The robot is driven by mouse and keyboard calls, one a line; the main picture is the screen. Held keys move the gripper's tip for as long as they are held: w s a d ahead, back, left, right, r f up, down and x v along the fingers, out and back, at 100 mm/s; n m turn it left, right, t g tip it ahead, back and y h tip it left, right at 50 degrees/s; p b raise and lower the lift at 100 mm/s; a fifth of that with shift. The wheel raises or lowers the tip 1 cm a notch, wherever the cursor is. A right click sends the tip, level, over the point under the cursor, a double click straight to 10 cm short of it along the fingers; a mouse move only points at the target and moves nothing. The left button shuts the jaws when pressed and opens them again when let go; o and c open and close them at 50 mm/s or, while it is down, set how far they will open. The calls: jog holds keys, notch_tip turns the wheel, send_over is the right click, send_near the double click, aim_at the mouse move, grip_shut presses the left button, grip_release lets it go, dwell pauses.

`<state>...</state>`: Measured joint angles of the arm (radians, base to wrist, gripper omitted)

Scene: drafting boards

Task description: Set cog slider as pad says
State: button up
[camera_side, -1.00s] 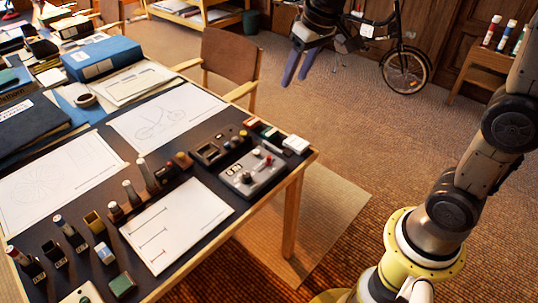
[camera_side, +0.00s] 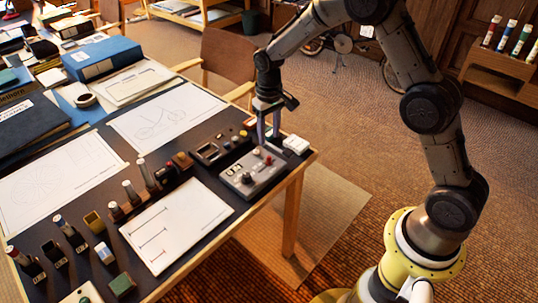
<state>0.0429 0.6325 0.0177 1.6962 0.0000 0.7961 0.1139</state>
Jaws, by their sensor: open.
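A grey control box (camera_side: 262,177) with a dark knob, a pale button and a small red part lies near the right edge of the dark table. Which part of it is the cog slider is too small to tell. A white pad (camera_side: 195,210) lies to the box's lower left, with several thin drawn lines on it; finer marks cannot be read. My gripper (camera_side: 268,140) points down with its two fingers apart and empty. Its tips are at the back of the grey box, close above it; whether they touch anything cannot be told.
A small dark box (camera_side: 209,153) stands left of the grey box, and a white block (camera_side: 296,144) lies to its right. Upright bottle-like tools (camera_side: 131,193) stand behind the pad. A chair (camera_side: 228,62) stands beyond the table. Drawing sheets (camera_side: 165,118) cover the far side.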

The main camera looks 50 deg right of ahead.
aim_at(269, 160)
notch_tip(269, 160, down, 9)
jog(key=shift+r, duration=0.1)
jog(key=shift+c, duration=0.2)
grip_shut()
dwell(1.5)
